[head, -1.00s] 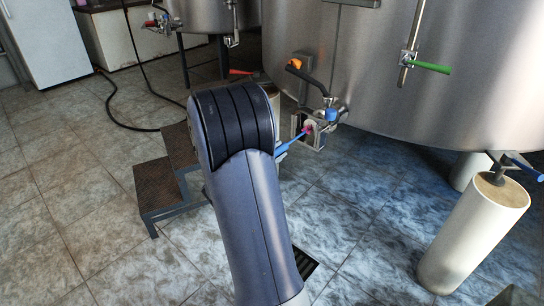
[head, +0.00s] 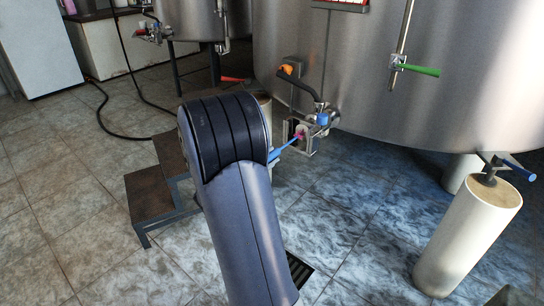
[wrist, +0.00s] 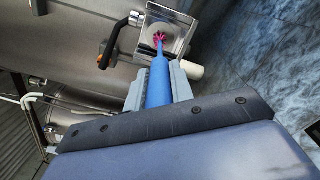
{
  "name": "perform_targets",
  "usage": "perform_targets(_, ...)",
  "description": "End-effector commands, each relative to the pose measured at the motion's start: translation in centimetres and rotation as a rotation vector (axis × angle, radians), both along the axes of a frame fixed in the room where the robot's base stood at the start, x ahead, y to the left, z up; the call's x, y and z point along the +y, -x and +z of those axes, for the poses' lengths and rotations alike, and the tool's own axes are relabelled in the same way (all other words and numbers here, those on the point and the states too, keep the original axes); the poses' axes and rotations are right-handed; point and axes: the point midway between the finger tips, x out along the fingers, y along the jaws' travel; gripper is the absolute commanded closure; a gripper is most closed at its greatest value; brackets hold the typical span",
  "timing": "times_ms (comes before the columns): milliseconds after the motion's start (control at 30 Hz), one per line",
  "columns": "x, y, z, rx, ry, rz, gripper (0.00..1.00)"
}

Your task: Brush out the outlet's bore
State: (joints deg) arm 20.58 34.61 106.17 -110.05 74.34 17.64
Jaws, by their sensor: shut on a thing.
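My gripper (wrist: 160,88) is shut on the blue handle of a brush (wrist: 159,75) in the wrist view. The brush's pink bristle head (wrist: 159,38) is at the mouth of the pale round outlet (wrist: 169,32), within a square metal frame. I cannot tell how far the bristles reach into the bore. In the head view the brush's thin blue shaft (head: 288,146) points up and right to the outlet (head: 303,132) at the base of the large tank (head: 360,85).
An orange-tipped black handle (head: 288,71) and a blue-capped valve (head: 322,119) sit close by the outlet. Brown steps (head: 153,199) stand left of my arm. A white tank leg (head: 467,235) stands at right. A floor drain (head: 298,270) lies below.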

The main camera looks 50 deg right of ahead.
Motion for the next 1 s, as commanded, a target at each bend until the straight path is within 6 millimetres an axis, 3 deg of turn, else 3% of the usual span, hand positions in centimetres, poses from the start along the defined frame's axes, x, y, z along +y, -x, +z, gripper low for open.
perform_targets(500,4.1,0.3,-0.1,-0.001,0.000,0.000,1.00)
perform_targets(1000,4.3,0.4,0.0,-0.001,0.000,-0.001,1.00)
